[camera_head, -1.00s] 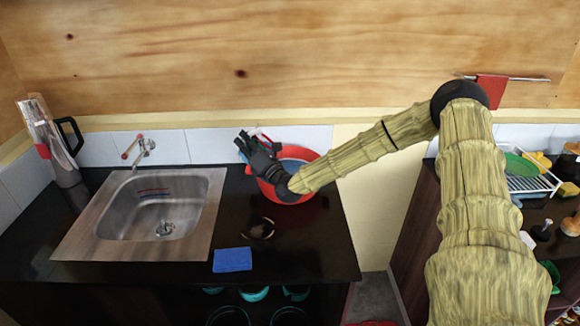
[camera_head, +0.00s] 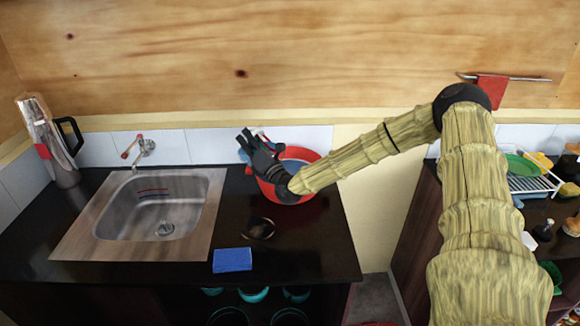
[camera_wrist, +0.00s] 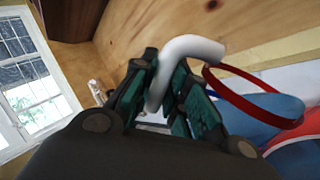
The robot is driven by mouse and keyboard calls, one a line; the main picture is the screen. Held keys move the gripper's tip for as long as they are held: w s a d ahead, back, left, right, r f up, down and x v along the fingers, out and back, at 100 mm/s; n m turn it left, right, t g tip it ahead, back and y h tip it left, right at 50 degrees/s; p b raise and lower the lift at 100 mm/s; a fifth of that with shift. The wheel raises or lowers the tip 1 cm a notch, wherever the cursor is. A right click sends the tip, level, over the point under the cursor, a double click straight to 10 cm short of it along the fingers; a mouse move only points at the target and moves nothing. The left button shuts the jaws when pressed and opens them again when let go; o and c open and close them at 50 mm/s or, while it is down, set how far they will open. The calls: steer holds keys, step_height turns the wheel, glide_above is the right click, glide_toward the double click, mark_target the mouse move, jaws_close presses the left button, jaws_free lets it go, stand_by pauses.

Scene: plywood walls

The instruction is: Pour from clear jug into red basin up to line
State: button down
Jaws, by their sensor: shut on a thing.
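The red basin (camera_head: 304,153) stands on the black counter right of the sink, with blue-grey inside it. My gripper (camera_head: 250,142) is over the basin's left side. In the wrist view, my gripper (camera_wrist: 168,88) is shut on the white curved handle of the clear jug (camera_wrist: 192,48). A red band and blue show right of the handle in that view; I cannot tell clearly which belong to the jug and which to the basin. In the head view my gripper mostly hides the jug. The basin's line and any stream cannot be made out.
A metal sink (camera_head: 160,205) with a tap (camera_head: 146,146) lies to the left. A blue sponge (camera_head: 232,260) lies near the counter's front. A silver flask (camera_head: 50,145) stands at the far left. A dish rack (camera_head: 530,180) is on the right counter.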

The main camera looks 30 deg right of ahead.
steer(key=shift+d+r+m+t+h+b, duration=0.1)
steer(key=shift+d+m+t+h+b, duration=0.15)
steer(key=shift+m, duration=0.25)
steer(key=shift+d+r+m+t+h+b, duration=0.15)
steer(key=shift+m+h+b, duration=0.1)
steer(key=shift+m, duration=0.25)
steer(key=shift+s+d+f+m+t+h+b, duration=0.15)
steer(key=shift+d+f+m+h+b, duration=0.2)
steer(key=shift+m+b, duration=0.25)
steer(key=shift+s+d+f+m+t+h+b, duration=0.15)
steer(key=shift+d+f+m+h+b, duration=0.2)
steer(key=shift+m, duration=0.35)
stand_by(0.5)
steer(key=shift+s+d+m+h+b, duration=0.1)
steer(key=shift+d+m+h+b, duration=0.35)
steer(key=shift+m, duration=0.55)
stand_by(1.4)
